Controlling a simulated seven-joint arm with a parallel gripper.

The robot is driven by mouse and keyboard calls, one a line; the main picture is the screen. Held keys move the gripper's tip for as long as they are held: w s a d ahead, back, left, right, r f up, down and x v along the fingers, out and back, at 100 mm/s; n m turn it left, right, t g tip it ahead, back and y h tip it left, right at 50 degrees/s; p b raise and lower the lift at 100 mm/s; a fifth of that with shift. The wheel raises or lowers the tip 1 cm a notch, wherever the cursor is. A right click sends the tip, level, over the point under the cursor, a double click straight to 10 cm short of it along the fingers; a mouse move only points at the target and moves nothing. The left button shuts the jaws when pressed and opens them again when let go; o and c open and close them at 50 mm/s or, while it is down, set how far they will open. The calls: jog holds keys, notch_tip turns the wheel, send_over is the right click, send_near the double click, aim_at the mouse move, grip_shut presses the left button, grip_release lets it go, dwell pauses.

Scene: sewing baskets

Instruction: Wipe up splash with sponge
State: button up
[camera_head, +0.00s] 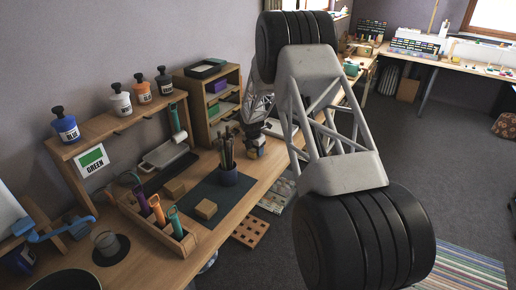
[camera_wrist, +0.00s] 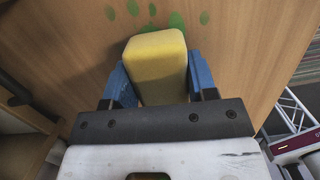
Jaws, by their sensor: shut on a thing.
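My gripper (camera_wrist: 157,68) has blue fingers and is shut on a yellow sponge (camera_wrist: 157,58), one finger on each side of it. The splash (camera_wrist: 177,20) is several green spots on a wooden surface. The spots lie just beyond the sponge's far end, at the top of the wrist view; one is partly covered by the sponge. I cannot tell whether the sponge touches the wood.
The wooden bench (camera_head: 236,213) holds a dark pen cup (camera_head: 228,176), a tool caddy (camera_head: 184,244), small wooden blocks and a mug (camera_head: 107,243). A shelf with several paint bottles (camera_head: 66,128) and a GREEN sign (camera_head: 92,161) stands at the back left. A cubby shelf (camera_head: 201,116) stands behind.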

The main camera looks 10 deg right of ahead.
jog(key=shift+s+a, duration=0.35)
jog(key=shift+r, duration=4.15)
jog(key=shift+s, duration=0.1)
jog(key=shift+s+d+f, duration=0.15)
jog(key=shift+s+d, duration=0.15)
jog(key=shift+d, duration=0.05)
jog(key=shift+f, duration=0.15)
